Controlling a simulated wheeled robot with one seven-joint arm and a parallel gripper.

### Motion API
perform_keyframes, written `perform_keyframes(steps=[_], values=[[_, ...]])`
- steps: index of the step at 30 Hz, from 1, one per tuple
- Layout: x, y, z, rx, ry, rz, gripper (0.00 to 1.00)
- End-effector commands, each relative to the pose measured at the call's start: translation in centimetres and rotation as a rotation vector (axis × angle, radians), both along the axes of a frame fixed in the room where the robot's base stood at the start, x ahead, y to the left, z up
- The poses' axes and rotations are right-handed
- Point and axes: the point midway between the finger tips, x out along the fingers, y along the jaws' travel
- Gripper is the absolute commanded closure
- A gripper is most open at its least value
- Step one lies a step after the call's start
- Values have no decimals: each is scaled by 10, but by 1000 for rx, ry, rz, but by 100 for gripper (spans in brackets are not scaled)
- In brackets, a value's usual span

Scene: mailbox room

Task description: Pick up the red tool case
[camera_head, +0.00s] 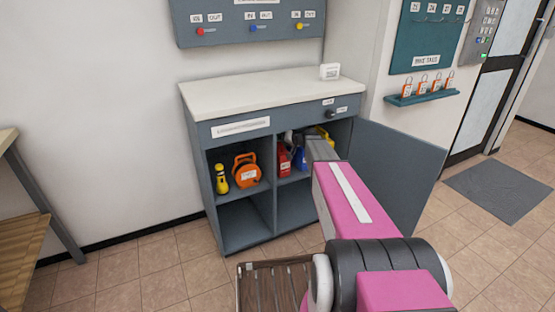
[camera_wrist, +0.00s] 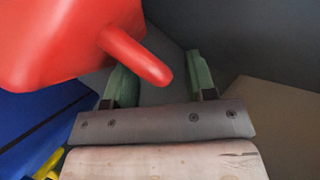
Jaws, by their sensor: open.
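The red tool case (camera_head: 284,160) stands on the upper shelf of the cabinet's right compartment, partly hidden by the divider and my arm. In the wrist view a smooth red body (camera_wrist: 70,40), which looks like the same case, fills the upper left. A rounded red bar reaches from it toward the space between my fingers. My gripper (camera_wrist: 161,80) is open, with its two green-tipped fingers apart and nothing clamped. The red bar overlaps the gap in the picture; I cannot tell whether it touches a finger. In the head view my gripper is hidden inside the cabinet.
A blue case (camera_head: 300,157) stands right beside the red one, also showing in the wrist view (camera_wrist: 40,125). A yellow item (camera_head: 323,134) is behind. An orange reel (camera_head: 246,171) and yellow flashlight (camera_head: 221,179) occupy the left compartment. The open cabinet door (camera_head: 395,180) is right of my arm.

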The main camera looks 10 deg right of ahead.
Motion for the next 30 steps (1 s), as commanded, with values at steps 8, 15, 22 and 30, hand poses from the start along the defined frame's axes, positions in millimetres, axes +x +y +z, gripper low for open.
perform_keyframes(steps=[8, 15, 22, 30], values=[[-1, 0, 0, 0, 0, 0, 85], [0, -1, 0, -2, -1, 0, 100], [0, -1, -1, -4, -2, -1, 100], [1, -2, -2, -7, -3, -1, 100]])
